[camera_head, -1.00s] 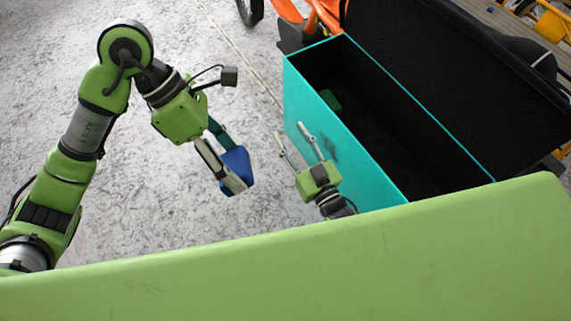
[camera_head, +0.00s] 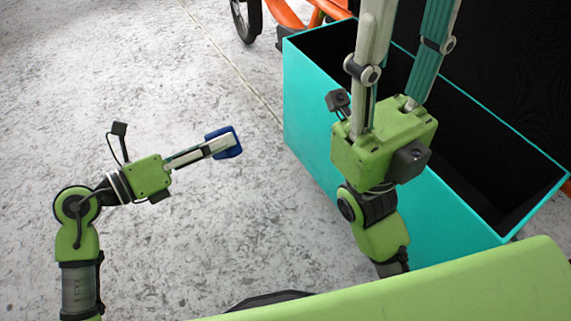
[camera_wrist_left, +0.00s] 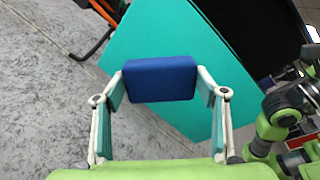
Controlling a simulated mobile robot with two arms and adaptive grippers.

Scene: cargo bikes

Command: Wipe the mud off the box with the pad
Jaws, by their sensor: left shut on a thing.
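The teal box (camera_head: 308,112) of the cargo bike stands right of centre, open at the top; its side also fills much of the left wrist view (camera_wrist_left: 150,35). My left gripper (camera_head: 214,148) is shut on the blue pad (camera_head: 230,143), left of the box and apart from it in the head view. The pad (camera_wrist_left: 160,80) sits between both fingertips in the left wrist view. My right gripper (camera_head: 405,45) is raised close to the head camera with spread, empty fingers, hiding part of the box. I see no mud on the visible box side.
A black panel (camera_head: 500,75) rises behind the box. The orange bike frame (camera_head: 290,14) and a black wheel (camera_head: 246,18) are at the top. Grey floor (camera_head: 150,60) on the left is clear.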

